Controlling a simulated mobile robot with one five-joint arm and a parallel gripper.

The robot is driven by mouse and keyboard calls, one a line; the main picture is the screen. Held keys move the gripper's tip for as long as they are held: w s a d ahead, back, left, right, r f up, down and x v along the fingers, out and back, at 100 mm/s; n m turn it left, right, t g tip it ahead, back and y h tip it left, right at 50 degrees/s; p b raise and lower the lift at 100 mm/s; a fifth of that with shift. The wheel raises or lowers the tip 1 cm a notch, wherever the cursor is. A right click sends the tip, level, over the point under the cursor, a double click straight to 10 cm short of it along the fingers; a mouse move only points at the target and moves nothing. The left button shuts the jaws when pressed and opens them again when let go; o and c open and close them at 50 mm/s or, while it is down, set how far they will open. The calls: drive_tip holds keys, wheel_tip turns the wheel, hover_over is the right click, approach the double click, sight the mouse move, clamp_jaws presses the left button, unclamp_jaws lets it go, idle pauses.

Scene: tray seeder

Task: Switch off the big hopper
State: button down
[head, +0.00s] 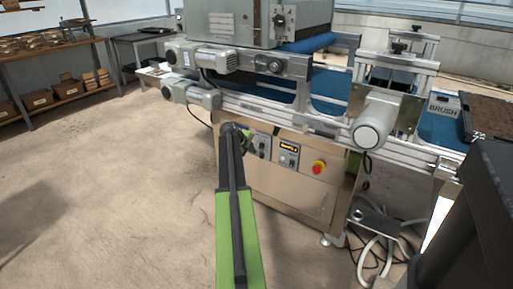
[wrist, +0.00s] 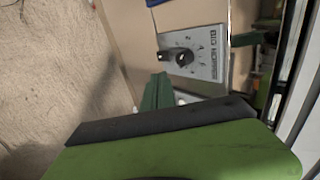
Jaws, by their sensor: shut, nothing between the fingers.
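A light grey control plate with printed lettering, which looks like a hopper label, shows in the wrist view (wrist: 207,62). It carries a round black knob (wrist: 184,58) with a dial scale and a smaller black switch (wrist: 163,56) beside it. The switch's position is too small to tell. In the head view a small control plate (head: 262,146) is on the cabinet front, partly behind my gripper (head: 246,138). My green gripper fingers (wrist: 157,92) are shut and empty, close to the plate's lower left in the wrist view. Whether they touch it cannot be told.
Grey motors (head: 375,130) and rails jut out above. Cables (head: 380,245) lie at lower right. The floor at left is clear.

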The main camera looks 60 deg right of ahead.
drive_tip(key=p+v, duration=0.2)
drive_tip(key=v, duration=0.2)
drive_tip(key=shift+a+r, duration=0.15)
drive_tip(key=shift+r, duration=0.25)
